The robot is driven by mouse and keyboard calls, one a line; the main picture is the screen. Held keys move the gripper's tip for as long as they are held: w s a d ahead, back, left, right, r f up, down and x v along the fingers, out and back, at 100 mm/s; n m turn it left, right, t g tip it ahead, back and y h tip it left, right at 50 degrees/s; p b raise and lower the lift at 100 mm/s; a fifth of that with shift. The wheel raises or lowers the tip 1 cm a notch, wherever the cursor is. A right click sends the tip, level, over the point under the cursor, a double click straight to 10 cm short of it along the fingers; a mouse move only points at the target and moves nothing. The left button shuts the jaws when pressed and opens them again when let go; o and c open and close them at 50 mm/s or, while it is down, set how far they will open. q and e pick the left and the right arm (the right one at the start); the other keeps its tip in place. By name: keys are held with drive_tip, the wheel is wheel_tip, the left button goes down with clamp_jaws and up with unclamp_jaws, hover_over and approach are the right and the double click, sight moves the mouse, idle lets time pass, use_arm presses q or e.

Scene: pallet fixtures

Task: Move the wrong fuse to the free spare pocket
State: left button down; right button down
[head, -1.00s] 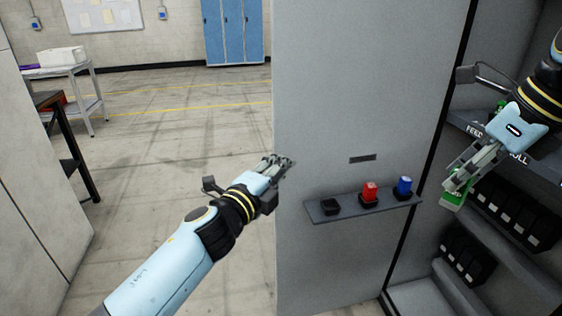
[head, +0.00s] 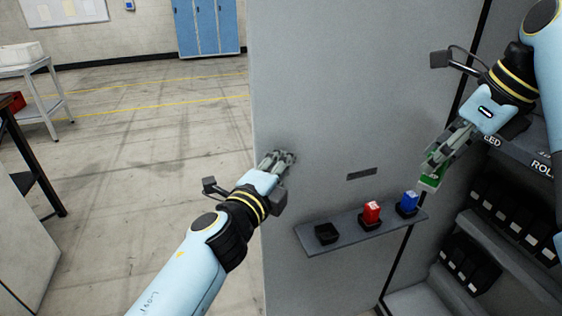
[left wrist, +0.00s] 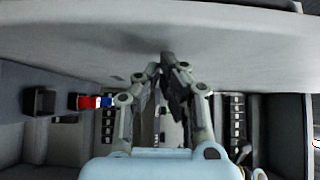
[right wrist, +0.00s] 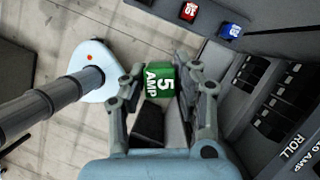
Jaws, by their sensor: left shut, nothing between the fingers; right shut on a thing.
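A green fuse marked "5 AMP" (right wrist: 160,88) is held between the fingers of my right gripper (right wrist: 160,78). In the head view my right gripper (head: 440,158) holds the green fuse (head: 430,182) in the air, up and right of the small shelf (head: 362,228). The shelf carries an empty black pocket (head: 327,235) at its left, a red fuse (head: 372,210) in a middle pocket and a blue fuse (head: 409,201) in a right pocket. My left gripper (head: 283,160) is shut and empty, in front of the grey panel, above and left of the shelf.
The grey cabinet panel (head: 330,100) fills the middle. At the right, the open cabinet has shelves with rows of black holders (head: 505,205). Open floor (head: 150,140) lies at the left, with a white table (head: 45,85) and blue lockers (head: 207,25) further back.

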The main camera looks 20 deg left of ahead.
use_arm(q)
drive_tip(key=shift+d, duration=0.1)
drive_tip(key=shift+s, duration=0.1)
use_arm(e)
drive_tip(key=shift+s+r, duration=0.1)
